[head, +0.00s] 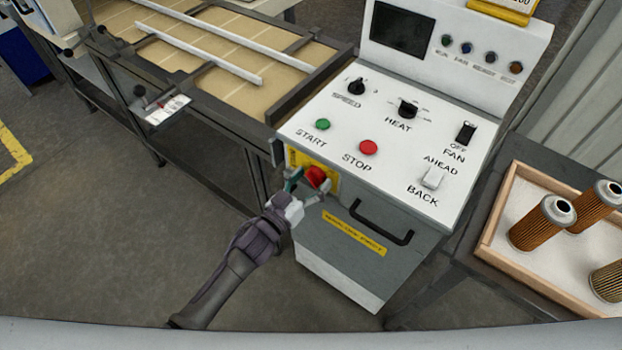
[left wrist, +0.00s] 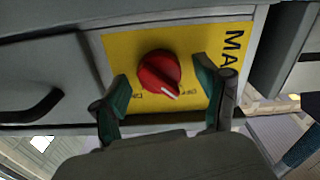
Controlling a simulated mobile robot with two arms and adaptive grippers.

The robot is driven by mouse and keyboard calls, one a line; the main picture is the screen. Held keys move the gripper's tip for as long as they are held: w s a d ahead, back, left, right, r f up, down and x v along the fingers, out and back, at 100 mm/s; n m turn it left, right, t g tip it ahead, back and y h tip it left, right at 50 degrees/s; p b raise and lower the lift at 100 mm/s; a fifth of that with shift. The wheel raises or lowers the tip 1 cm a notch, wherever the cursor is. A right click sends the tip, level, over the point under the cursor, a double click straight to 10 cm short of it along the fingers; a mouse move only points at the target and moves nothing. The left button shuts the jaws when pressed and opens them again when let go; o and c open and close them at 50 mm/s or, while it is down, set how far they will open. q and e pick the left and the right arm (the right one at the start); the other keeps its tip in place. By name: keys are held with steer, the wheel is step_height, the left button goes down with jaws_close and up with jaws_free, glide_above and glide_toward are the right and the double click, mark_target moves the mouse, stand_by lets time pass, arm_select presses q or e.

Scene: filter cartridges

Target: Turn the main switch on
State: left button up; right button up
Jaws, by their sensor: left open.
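The main switch is a red rotary knob (head: 317,175) on a yellow plate (head: 334,184) on the front face of the white control cabinet. In the left wrist view the red knob (left wrist: 158,72) carries a white pointer line directed to the lower right, toward small lettering that seems to read OFF. Other small lettering sits to its left, partly legible. My left gripper (head: 306,190) is open in front of the plate. In the left wrist view its green-padded fingers (left wrist: 162,92) stand on either side of the knob, apart from it. My right gripper is not in view.
The cabinet top (head: 400,180) has green START and red STOP buttons and several other controls. A black handle (head: 380,222) projects right of the switch. A conveyor (head: 200,60) stands behind left. A wooden tray (head: 505,205) with filter cartridges is at right. Floor at left is clear.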

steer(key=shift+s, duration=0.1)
arm_select(q)
steer(key=c, duration=1.2)
steer(key=shift+o, duration=0.2)
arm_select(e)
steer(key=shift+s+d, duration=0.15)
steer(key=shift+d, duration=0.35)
